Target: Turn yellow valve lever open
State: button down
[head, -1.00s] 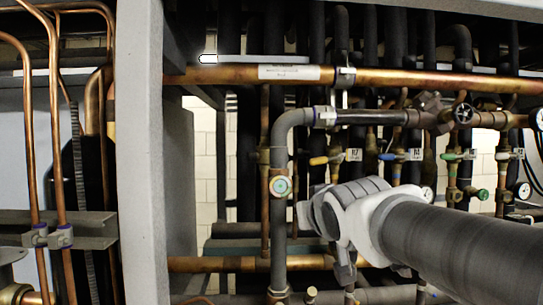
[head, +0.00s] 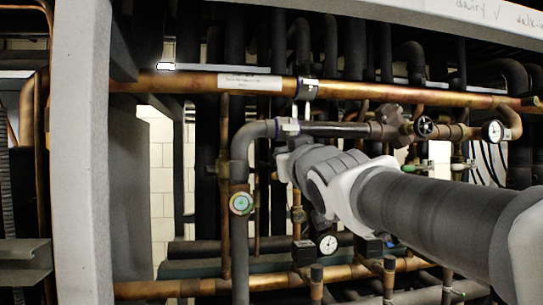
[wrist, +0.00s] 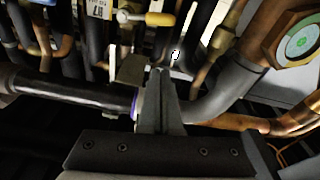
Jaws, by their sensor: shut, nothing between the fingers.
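The yellow valve lever (wrist: 152,18) shows at the top of the wrist view, lying roughly crosswise on its valve, beside a white tag. In the head view it is hidden behind my arm. My gripper (wrist: 158,74) is shut and empty; its fingers stand below the lever in the wrist picture and look apart from it. In the head view my gripper (head: 286,163) reaches in just right of the grey elbow pipe, and its fingertips are hard to make out.
A grey insulated elbow pipe (head: 240,155) with a green round indicator (head: 241,203) stands close left of my gripper. A long copper pipe (head: 350,90) runs above. Gauges (head: 328,244) and valves crowd below and right. A white post (head: 80,160) stands left.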

jog(key=x, duration=0.7)
jog(key=shift+s+d+f+p, duration=0.1)
jog(key=shift+d+f+p, duration=0.05)
jog(key=shift+f, duration=0.5)
jog(key=shift+s+d+f+p, duration=0.1)
jog(key=shift+d+f+p, duration=0.05)
jog(key=shift+f, duration=0.45)
jog(key=shift+s+d+f+p, duration=0.1)
jog(key=shift+d+f+p, duration=0.05)
jog(key=shift+f, duration=0.5)
jog(key=shift+f+n+b, duration=0.6)
jog(key=shift+n, duration=0.5)
jog(key=d+f+n+g+y, duration=0.1)
jog(key=d+f+n, duration=0.3)
jog(key=n, duration=1.1)
jog(key=shift+w+f+g, duration=0.4)
jog(key=shift+f+g, duration=0.1)
jog(key=shift+f, duration=0.25)
jog(key=shift+n, duration=0.3)
jog(key=shift+a, duration=0.15)
